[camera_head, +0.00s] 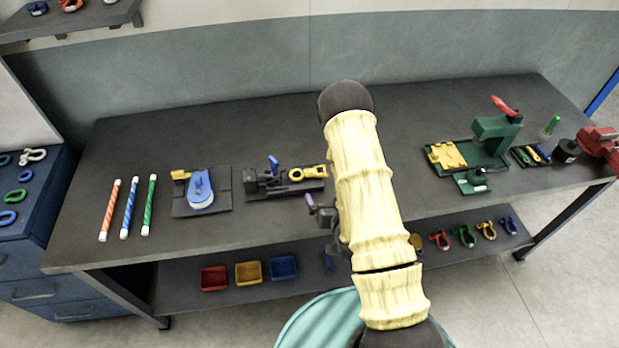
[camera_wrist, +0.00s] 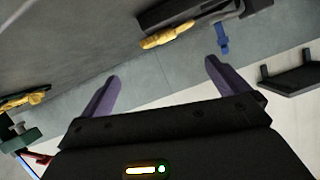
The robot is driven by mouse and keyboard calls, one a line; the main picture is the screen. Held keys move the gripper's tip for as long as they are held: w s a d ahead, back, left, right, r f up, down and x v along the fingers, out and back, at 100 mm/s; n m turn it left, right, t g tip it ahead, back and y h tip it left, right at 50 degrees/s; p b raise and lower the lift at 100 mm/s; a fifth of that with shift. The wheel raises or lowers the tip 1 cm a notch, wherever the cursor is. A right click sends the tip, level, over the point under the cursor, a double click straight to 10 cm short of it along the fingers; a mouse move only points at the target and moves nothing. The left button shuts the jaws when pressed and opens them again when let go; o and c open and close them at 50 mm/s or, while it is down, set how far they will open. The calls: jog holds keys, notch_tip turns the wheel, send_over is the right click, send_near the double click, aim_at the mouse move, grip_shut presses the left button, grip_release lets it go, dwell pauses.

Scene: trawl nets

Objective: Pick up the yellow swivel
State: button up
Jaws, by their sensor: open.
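A yellow piece with a ring-shaped end, which looks like the yellow swivel (camera_head: 309,173), lies at the right end of a black bench fixture (camera_head: 262,187) with a blue handle. A yellow piece beside a dark fixture also shows near the top of the wrist view (camera_wrist: 168,36); it looks like the same one. My gripper (camera_wrist: 162,72) is open, with two purple fingers apart and nothing between them. In the head view my gripper (camera_head: 318,207) is mostly hidden by my arm, near the bench's front edge, in front of the fixture and apart from the yellow piece.
The dark workbench (camera_head: 120,230) also bears striped rods at left, a blue device (camera_head: 200,190), and a green press (camera_head: 492,135) with a yellow part at right. The lower shelf (camera_head: 180,285) holds coloured trays and several shackles. Bench space behind the fixture is clear.

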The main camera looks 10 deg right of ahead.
aim_at(315, 173)
jog(key=b+x, duration=0.2)
jog(key=x, duration=0.1)
jog(key=shift+w+f, duration=0.15)
jog(key=shift+f, duration=0.1)
jog(key=w+b, duration=0.1)
jog(key=b, duration=0.4)
jog(key=shift+w+f, duration=0.15)
jog(key=shift+f, duration=0.05)
jog(key=shift+b, duration=0.45)
jog(key=b, duration=0.5)
jog(key=shift+w+a+f, duration=0.1)
jog(key=shift+w+f, duration=0.05)
jog(key=shift+w, duration=0.15)
jog(key=shift+p+x, duration=0.4)
jog(key=shift+x, duration=2)
jog(key=shift+w, duration=0.1)
jog(key=shift+w, duration=0.3)
jog(key=x, duration=0.4)
jog(key=shift+w+p, duration=0.25)
jog(key=shift+p, duration=0.1)
